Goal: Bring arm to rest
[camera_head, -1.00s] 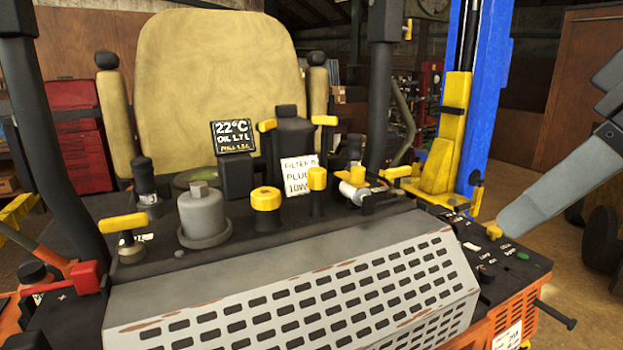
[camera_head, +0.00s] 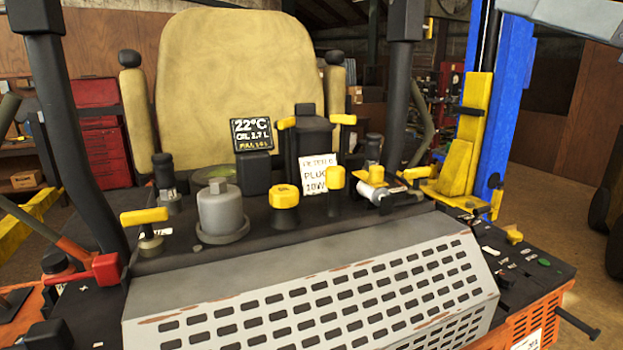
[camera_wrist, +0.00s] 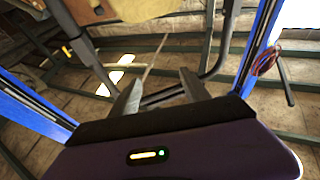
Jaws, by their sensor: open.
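My gripper (camera_wrist: 160,100) shows in the wrist view with its two grey fingers spread apart and nothing between them. It points over the floor and some dark metal rails. In the head view only a grey link of my arm shows at the top right corner; the gripper itself is out of that view. The arm link is apart from the mower (camera_head: 320,290) and its controls.
The mower deck carries a grey cylinder (camera_head: 221,210), yellow knobs and a small display (camera_head: 252,134) before a tan seat (camera_head: 235,90). A blue lift post (camera_head: 514,90) stands at right. Brown floor (camera_head: 555,185) is clear beyond it.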

